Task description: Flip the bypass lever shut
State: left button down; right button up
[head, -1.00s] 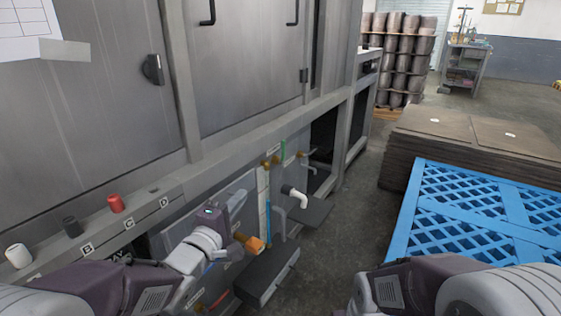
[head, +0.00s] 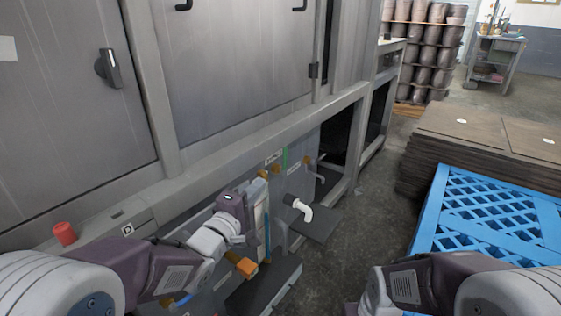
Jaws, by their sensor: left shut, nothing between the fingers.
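The panel of pipes and valves is in the recess under the grey cabinet. A green upright lever (head: 285,159) stands by brass fittings (head: 275,172) at its upper part. An orange valve part (head: 243,266) sits lower, just below my left wrist. I cannot tell which of these is the bypass lever; the small labels are unreadable. My left gripper (head: 240,208) is in front of the panel, left of the green lever and apart from it. It is shut and empty; its fingertips are mostly hidden by its body. My right gripper is out of view; only its arm shows.
A white elbow pipe (head: 300,208) sticks out right of my left gripper, beside a blue pipe (head: 267,238). A blue pallet (head: 480,215) is at right, with clear floor between.

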pick_arm(q)
jog(key=p, duration=0.2)
send_near(284, 156)
jog(key=b+x, duration=0.1)
jog(key=x, duration=0.1)
jog(key=b+x, duration=0.1)
jog(key=x, duration=0.1)
jog(key=b+x, duration=0.1)
jog(key=x, duration=0.1)
jog(key=shift+f, duration=0.3)
jog(key=shift+w+d+r, duration=0.15)
jog(key=shift+w+d, duration=0.05)
jog(key=shift+w, duration=0.2)
jog(key=shift+r, duration=0.1)
